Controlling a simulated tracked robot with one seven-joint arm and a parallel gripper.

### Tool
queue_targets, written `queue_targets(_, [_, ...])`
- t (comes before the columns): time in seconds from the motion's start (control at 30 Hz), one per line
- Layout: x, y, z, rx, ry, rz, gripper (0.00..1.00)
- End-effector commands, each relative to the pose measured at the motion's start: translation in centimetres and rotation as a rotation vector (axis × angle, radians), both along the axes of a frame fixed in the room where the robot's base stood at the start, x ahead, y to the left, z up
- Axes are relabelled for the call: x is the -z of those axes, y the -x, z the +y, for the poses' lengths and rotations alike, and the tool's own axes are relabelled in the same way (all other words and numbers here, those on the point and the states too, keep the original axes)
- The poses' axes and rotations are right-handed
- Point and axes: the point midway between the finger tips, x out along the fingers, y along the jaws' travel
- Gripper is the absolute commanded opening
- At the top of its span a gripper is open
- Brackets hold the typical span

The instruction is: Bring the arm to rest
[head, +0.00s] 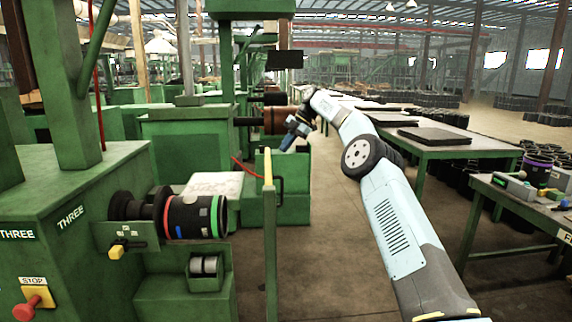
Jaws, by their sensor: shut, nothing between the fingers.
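My light-blue and grey arm reaches from the bottom right up to the middle of the head view, bends at a dark round joint and folds over at its far end. My gripper (287,145) is small in this view and points down and to the left. It is shut and holds nothing. It hangs in the air in front of or beside a brown roller (278,121) on a green machine farther back. I cannot tell how far apart they are.
Left is green machine THREE (70,205) with a black sleeve (190,216) on its spindle, banded red and green. Right are green tables (440,153) and a bench (505,195) with a purple-banded sleeve (538,168). Floor between is open.

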Motion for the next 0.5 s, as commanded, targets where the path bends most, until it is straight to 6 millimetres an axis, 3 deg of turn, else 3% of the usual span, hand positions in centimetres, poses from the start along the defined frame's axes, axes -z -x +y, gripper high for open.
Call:
queue_targets(0.03, [-1.6, 0.9, 0.5, 0.021, 0.023, 0.001, 0.00])
queue_targets(0.2, [-5.3, 3.8, 1.7, 0.134, 0.106, 0.025, 0.00])
queue_targets(0.5, [-10.5, 9.6, 2.1, 0.368, 0.229, 0.053, 0.00])
